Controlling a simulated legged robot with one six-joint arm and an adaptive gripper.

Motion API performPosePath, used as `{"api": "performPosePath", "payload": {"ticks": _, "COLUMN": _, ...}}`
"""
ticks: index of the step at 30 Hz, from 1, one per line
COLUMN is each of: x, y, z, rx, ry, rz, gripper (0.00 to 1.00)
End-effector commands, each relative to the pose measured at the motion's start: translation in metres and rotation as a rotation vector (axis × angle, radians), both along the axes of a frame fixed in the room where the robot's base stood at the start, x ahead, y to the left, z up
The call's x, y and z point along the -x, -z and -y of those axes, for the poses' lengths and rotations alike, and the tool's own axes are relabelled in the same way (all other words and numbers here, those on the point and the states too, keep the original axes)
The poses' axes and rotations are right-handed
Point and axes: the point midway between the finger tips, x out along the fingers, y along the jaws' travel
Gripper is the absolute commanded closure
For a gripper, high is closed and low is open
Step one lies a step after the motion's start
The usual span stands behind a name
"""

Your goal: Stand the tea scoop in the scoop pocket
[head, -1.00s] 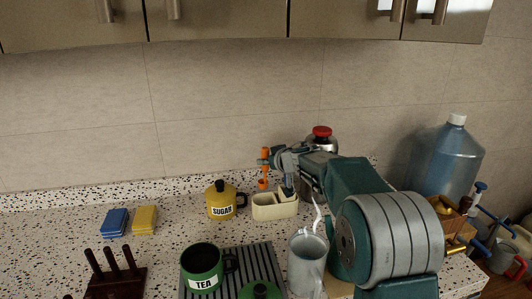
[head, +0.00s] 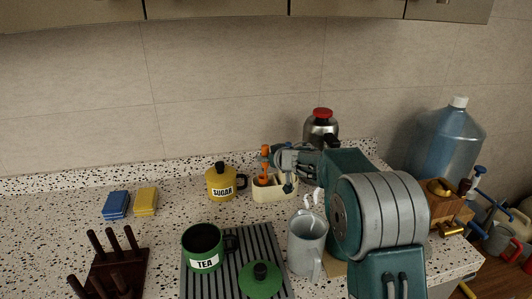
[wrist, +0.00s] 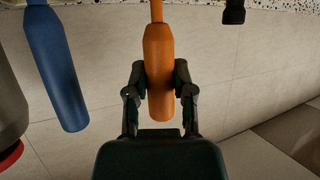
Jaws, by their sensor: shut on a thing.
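The tea scoop has an orange handle (head: 265,153) and is held upright by my gripper (head: 270,160). The wrist view shows my gripper (wrist: 160,85) shut on the orange handle (wrist: 160,70), one finger on each side. The cream holder with the pocket (head: 275,194) stands on the counter by the back wall. The scoop's lower orange part shows at the holder's left opening and seems to be inside it. I cannot tell whether it touches the bottom.
A blue handle (wrist: 55,65) stands beside the scoop in the wrist view. The yellow SUGAR pot (head: 219,184) is just left of the holder. A steel flask with a red top (head: 322,130) is behind my arm. A grey mug (head: 306,245) and green TEA mug (head: 203,248) stand in front.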

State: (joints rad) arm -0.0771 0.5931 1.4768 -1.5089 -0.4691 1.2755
Motion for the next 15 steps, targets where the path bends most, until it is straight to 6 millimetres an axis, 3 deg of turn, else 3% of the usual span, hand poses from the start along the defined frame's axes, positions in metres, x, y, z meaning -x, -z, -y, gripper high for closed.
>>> {"api": "performPosePath", "payload": {"ticks": 15, "x": 0.0, "y": 0.036, "z": 0.0, "rx": -0.001, "ry": 0.001, "rz": -0.002, "gripper": 0.97}}
